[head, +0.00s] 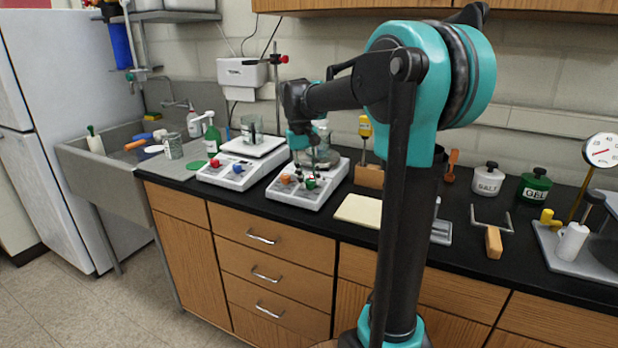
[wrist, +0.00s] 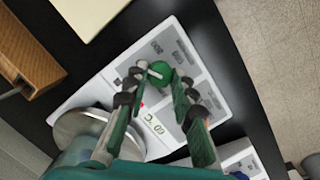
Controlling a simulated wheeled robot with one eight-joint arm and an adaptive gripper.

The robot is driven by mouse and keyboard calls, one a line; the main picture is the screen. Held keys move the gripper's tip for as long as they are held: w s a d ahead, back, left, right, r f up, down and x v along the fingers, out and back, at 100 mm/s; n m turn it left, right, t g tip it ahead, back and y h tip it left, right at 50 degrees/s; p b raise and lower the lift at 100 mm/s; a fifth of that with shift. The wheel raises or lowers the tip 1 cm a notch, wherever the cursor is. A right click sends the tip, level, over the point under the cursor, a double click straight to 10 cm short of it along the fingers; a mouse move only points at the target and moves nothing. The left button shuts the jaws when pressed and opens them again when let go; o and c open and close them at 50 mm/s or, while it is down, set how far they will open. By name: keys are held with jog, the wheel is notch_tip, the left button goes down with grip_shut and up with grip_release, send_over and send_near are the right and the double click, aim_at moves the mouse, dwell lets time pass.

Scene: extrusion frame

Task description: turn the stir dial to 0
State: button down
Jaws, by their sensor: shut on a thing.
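In the wrist view the green dial (wrist: 159,71) sits between my fingertips. My gripper (wrist: 158,78) is shut on it from above; it also shows over the hotplate in the head view (head: 305,175). The printed marks around the dial are too blurred to read, so its setting cannot be told. A small display (wrist: 155,128) and part of the round metal plate (wrist: 78,124) show beside my fingers.
A second white hotplate (head: 225,178) with a red and a blue dial stands close on the left. A cream pad (head: 358,211) and a wooden block (head: 369,176) lie to the right. A glass flask (head: 324,150) is behind my gripper.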

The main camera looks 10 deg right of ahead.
jog(key=shift+n, duration=0.4)
jog(key=c, duration=1.3)
grip_release()
jog(key=shift+o, duration=0.2)
notch_tip(320, 180, up, 12)
jog(key=a, duration=0.2)
jog(key=shift+w, duration=0.2)
jog(key=shift+s+f, duration=0.1)
